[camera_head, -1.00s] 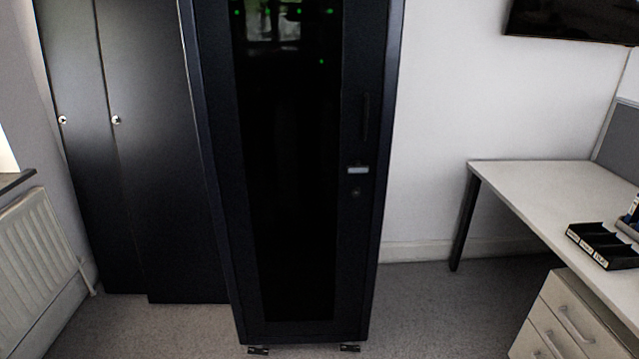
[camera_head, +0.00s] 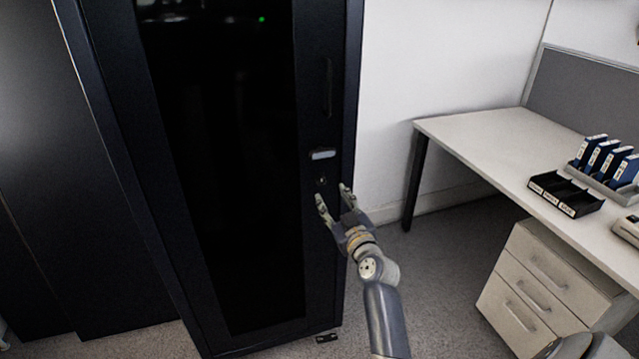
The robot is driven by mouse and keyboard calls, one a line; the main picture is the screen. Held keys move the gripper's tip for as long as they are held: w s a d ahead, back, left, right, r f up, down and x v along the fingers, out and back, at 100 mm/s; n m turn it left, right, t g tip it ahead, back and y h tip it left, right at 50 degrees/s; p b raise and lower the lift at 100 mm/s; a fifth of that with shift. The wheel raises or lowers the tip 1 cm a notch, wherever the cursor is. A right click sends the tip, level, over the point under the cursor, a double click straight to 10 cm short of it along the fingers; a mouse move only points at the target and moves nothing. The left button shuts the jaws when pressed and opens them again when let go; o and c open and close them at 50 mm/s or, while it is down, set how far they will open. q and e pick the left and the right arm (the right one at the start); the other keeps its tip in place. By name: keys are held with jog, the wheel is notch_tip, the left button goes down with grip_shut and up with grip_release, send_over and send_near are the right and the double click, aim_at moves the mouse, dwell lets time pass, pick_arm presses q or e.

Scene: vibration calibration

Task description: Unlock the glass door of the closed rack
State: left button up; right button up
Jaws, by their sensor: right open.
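The closed rack (camera_head: 335,262) is a tall black cabinet on the left of the head view. Its dark glass door (camera_head: 225,170) is shut, with a green light showing behind it near the top. A vertical handle (camera_head: 327,87) is on the door's right side, with a small light label (camera_head: 322,154) below it. The round lock (camera_head: 322,181) sits just under the label. My right gripper (camera_head: 333,201) is open, with its fingertips just below the lock; whether they touch the door I cannot tell. No key is visible between its fingers. My left gripper is not in view.
A white desk (camera_head: 480,140) stands at the right, with a black tray (camera_head: 565,194) and blue binders (camera_head: 603,158) on it. A drawer unit (camera_head: 545,290) is under it. Carpeted floor lies free between rack and drawers. Dark cabinets (camera_head: 60,180) stand left.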

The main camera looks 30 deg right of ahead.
aim_at(322, 183)
jog(key=x, duration=0.6)
jog(key=shift+w, duration=0.4)
jog(key=shift+w+d, duration=0.1)
jog(key=shift+w, duration=0.25)
jog(key=shift+w+d+f, duration=0.1)
jog(key=shift+w, duration=0.25)
jog(key=shift+c, duration=1.1)
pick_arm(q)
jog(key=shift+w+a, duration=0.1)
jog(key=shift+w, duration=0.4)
pick_arm(e)
grip_shut()
